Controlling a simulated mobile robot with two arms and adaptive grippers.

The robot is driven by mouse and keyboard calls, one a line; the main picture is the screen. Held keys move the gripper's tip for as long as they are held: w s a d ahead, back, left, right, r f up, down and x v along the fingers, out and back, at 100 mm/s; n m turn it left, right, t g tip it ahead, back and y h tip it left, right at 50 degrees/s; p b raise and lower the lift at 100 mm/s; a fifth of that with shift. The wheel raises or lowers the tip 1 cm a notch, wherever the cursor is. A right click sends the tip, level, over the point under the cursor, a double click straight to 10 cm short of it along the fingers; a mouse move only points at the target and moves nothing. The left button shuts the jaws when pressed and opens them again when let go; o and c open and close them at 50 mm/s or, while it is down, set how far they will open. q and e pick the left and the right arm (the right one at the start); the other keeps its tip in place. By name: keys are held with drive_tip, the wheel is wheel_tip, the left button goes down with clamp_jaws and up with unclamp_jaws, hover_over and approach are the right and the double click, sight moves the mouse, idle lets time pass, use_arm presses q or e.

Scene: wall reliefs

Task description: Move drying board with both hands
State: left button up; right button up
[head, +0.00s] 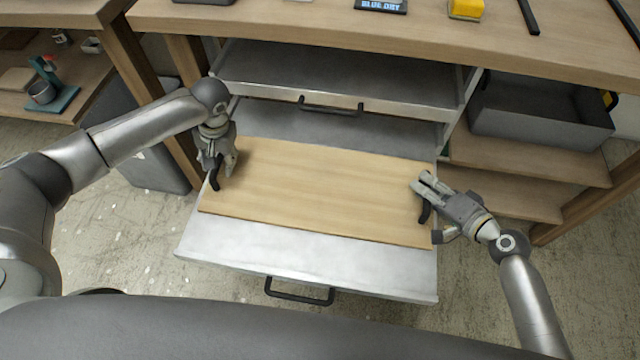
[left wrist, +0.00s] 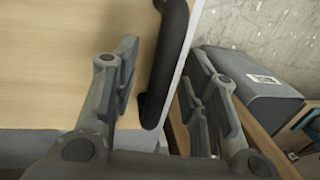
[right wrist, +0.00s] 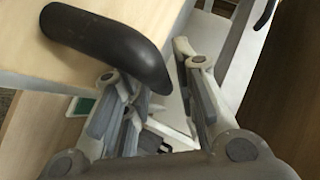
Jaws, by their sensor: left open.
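The drying board (head: 320,190) is a flat light-wood panel lying over the pulled-out lower drawer (head: 300,258). A black curved handle stands at each end: the left handle (head: 214,176) and the right handle (head: 424,212). My left gripper (head: 217,165) is at the board's left end; in the left wrist view its open fingers stand either side of the black handle (left wrist: 165,65). My right gripper (head: 425,192) is at the right end with its fingers apart; in the right wrist view the handle (right wrist: 110,45) reaches toward the gap between them. I cannot tell whether either gripper touches its handle.
A wooden workbench (head: 400,35) runs behind, with small items on top. An upper drawer (head: 335,90) is partly open above the board's far side. A grey bin (head: 540,110) sits on the right shelf. A dark grey cabinet (head: 150,160) stands left. Speckled floor is free in front.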

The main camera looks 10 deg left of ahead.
use_arm(q)
drive_tip(key=shift+c, duration=0.3)
use_arm(e)
drive_tip(key=shift+c, duration=0.3)
use_arm(q)
drive_tip(key=c, duration=0.5)
use_arm(e)
drive_tip(key=c, duration=0.5)
use_arm(q)
clamp_jaws()
use_arm(e)
clamp_jaws()
use_arm(q)
drive_tip(key=shift+w+r, duration=0.1)
drive_tip(key=shift+r, duration=0.15)
use_arm(e)
drive_tip(key=shift+r, duration=0.2)
